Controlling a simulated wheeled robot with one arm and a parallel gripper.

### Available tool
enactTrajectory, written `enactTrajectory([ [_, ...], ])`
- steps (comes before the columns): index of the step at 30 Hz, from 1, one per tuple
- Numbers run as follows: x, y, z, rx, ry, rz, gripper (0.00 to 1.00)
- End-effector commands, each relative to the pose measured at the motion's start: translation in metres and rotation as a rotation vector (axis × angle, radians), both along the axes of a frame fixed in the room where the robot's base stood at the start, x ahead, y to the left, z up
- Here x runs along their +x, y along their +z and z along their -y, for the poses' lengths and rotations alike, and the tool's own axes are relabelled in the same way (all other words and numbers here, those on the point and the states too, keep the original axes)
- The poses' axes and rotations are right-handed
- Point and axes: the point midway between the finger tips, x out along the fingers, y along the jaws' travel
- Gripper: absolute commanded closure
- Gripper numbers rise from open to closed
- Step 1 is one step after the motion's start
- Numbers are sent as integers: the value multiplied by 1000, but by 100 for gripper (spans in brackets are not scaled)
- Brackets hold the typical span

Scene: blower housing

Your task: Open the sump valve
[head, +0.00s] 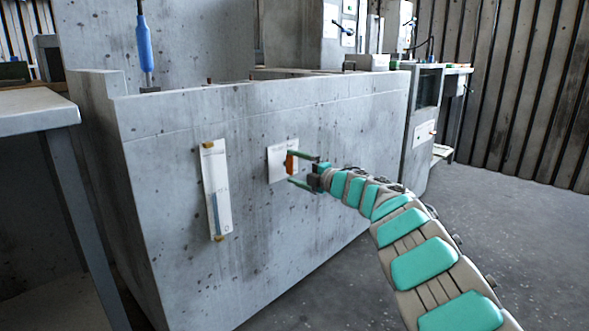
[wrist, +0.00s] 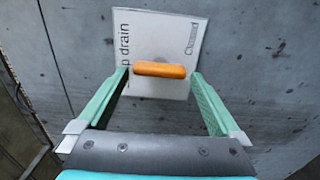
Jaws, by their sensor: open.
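The sump valve shows as an orange handle (head: 291,164) on a white plate (head: 275,166) on the side of the concrete block. In the wrist view the orange handle (wrist: 160,69) lies crosswise in front of the plate (wrist: 185,40), which carries the printed words "drain" and "Closed"; part of the text is hidden. My gripper (head: 304,170) is open, with its green fingers pointing at the plate. In the wrist view the handle sits between the fingertips of my gripper (wrist: 160,76), close to both. I cannot tell whether they touch it.
The concrete block (head: 150,200) fills the middle of the head view. A tall white gauge strip (head: 216,190) is mounted left of the plate. A table (head: 35,112) stands at the left edge. Open floor (head: 500,220) lies to the right.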

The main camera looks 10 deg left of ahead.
Motion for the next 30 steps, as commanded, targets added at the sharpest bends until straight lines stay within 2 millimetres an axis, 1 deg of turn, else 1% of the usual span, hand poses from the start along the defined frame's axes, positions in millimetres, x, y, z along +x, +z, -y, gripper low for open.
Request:
enactTrajectory([
  [5, -8, -1, 11, -2, 0, -4, 0],
  [15, -33, -1, 44, -2, -3, -3, 0],
  [18, -40, 0, 51, -1, 0, 0, 0],
  [24, -46, 0, 59, -1, 0, 0, 0],
  [30, -47, 0, 59, -1, 1, 1, 0],
])
